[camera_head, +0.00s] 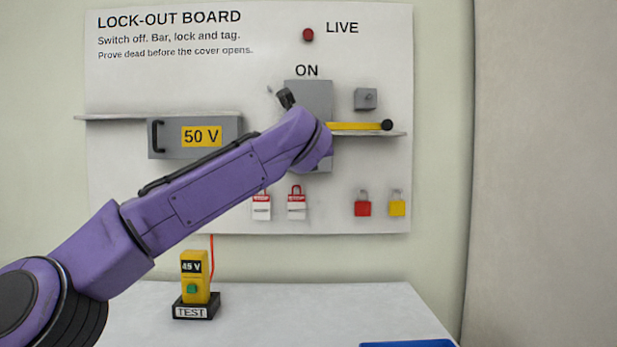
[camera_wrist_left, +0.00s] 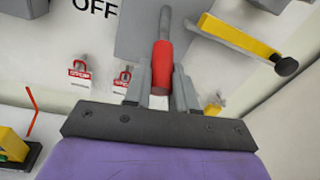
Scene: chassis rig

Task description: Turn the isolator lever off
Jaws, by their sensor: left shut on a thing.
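The isolator is a grey box (camera_head: 309,95) on the lock-out board, with ON above it. OFF shows at the left of the box (camera_wrist_left: 140,30) in the left wrist view. Its lever has a grey shaft and a red grip (camera_wrist_left: 162,68). My left gripper (camera_wrist_left: 162,88) is shut on the red grip, one finger on each side. The lever's exact angle is hard to judge. In the head view my left arm hides the gripper and lever. The lamp (camera_head: 308,35) beside LIVE is red. My right gripper is not in view.
A yellow bar (camera_head: 355,126) with a black knob lies on a shelf right of the isolator. Tags (camera_head: 296,205), a red padlock (camera_head: 362,208) and a yellow padlock (camera_head: 397,208) hang below. A 50 V cover (camera_head: 170,140) is at left. A tester (camera_head: 195,280) stands on the table.

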